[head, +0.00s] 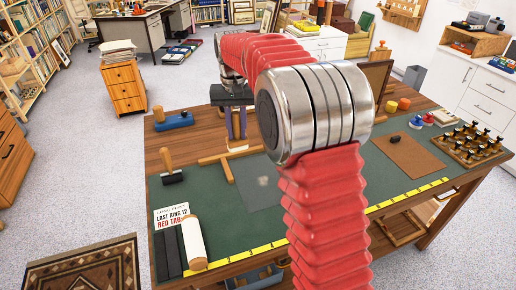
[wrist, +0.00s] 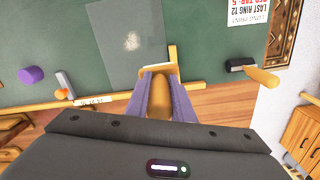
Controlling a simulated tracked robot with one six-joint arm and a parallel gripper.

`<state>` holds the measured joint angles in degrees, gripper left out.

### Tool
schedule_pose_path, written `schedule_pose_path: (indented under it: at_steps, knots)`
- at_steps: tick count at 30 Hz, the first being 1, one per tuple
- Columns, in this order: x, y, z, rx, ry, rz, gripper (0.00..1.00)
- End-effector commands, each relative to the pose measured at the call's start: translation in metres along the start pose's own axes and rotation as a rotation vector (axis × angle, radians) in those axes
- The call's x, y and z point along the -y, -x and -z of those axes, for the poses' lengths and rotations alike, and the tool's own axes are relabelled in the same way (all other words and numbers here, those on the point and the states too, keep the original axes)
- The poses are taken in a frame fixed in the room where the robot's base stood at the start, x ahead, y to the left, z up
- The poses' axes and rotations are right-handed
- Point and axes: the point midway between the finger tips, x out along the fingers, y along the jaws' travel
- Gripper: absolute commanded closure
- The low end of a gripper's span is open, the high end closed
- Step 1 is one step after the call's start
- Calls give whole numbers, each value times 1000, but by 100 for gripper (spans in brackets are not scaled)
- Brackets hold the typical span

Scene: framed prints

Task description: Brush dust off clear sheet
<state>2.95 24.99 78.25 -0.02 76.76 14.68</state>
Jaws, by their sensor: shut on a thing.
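The clear sheet (head: 262,194) lies flat on the green mat and looks like a grey rectangle. It also shows in the wrist view (wrist: 118,50), with a pale dust patch (wrist: 132,41) on it. My gripper (head: 236,135) is beyond the sheet in the head view, with its purple fingers pointing down. In the wrist view its fingers are shut on a brush with an orange-brown wooden handle (wrist: 158,98) and a pale tip (wrist: 158,70). The tip is beside the sheet's near edge there. I cannot tell whether it touches anything.
A wooden T-shaped piece (head: 226,168) lies by the sheet. A black block with a wooden handle (head: 172,178), a printed card (head: 171,216) and a white roll (head: 192,243) are left. A brown board (head: 409,155) and a tray of stamp-like pieces (head: 468,146) are right. My arm hides the middle.

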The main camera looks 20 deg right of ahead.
Motion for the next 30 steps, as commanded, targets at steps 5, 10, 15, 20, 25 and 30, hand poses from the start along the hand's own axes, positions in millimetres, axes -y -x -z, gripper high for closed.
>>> schedule_pose_path:
  at_steps: [5,10,15,20,25,30]
  knots:
    - [-38,-23,-19,2,-13,0,100]
    - [-61,-39,-34,2,-17,0,100]
    - [-68,-44,-38,0,-18,0,100]
    - [-68,-44,-38,0,-18,0,100]
    - [-68,-45,-38,0,-18,0,100]
    - [-68,-55,-37,1,-19,0,100]
